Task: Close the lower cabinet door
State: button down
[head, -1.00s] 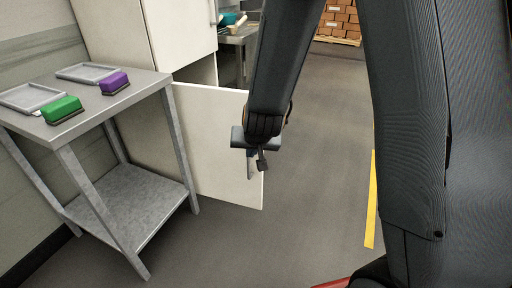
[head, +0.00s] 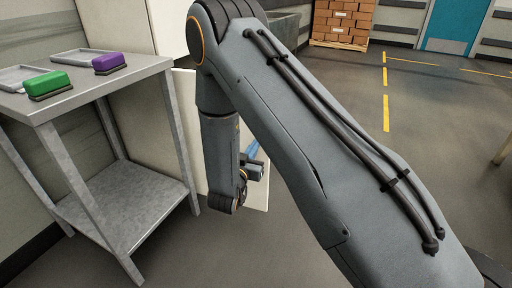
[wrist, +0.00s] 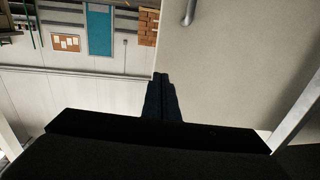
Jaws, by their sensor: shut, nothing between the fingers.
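The lower cabinet door (head: 258,196) is a white panel standing open, swung out from the cabinet (head: 120,25) behind the metal table. My arm hides much of it in the head view. In the wrist view the door (wrist: 245,75) is a broad pale panel filling the right side, with a metal handle (wrist: 189,12) at the top. My gripper (head: 254,150) is low beside the door's free end, partly hidden by my arm. In the wrist view my gripper (wrist: 160,77) has its fingers together and empty, in front of the door's edge. I cannot tell whether they touch it.
A metal table (head: 120,92) with a lower shelf stands at left, close to the door. It holds a green block (head: 47,84), a purple block (head: 109,63) and grey trays (head: 18,78). Stacked boxes (head: 343,20) stand far back. The floor at right is open.

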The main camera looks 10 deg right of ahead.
jog(key=b+x, duration=0.1)
jog(key=x, duration=1)
jog(key=shift+w, duration=0.2)
